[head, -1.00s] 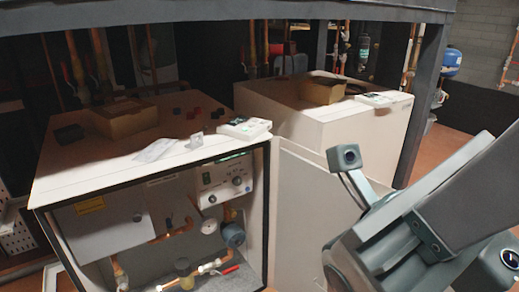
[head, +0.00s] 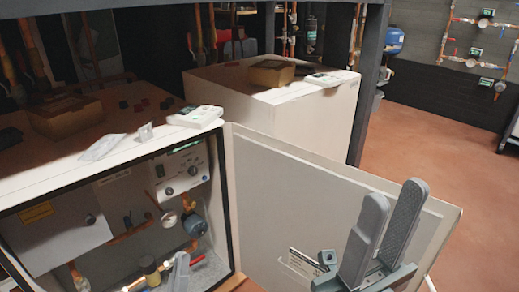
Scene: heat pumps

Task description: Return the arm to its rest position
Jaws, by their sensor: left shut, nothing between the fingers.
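My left gripper (head: 179,271) shows only as small grey fingertips at the bottom edge, in front of the open cabinet; it is shut and empty. My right gripper (head: 390,232) stands in front of the open cabinet door, with its two grey fingers pointing up and a gap between them. It is open, and nothing shows between the fingers. I cannot tell whether it touches the door (head: 290,190). Most of both arms is out of view.
The near heat pump cabinet (head: 60,167) is open, with pipes, a gauge and a control panel (head: 181,172) inside. Boxes and small parts lie on top. A second white cabinet (head: 310,125) stands behind. Red floor (head: 430,130) is free at the right.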

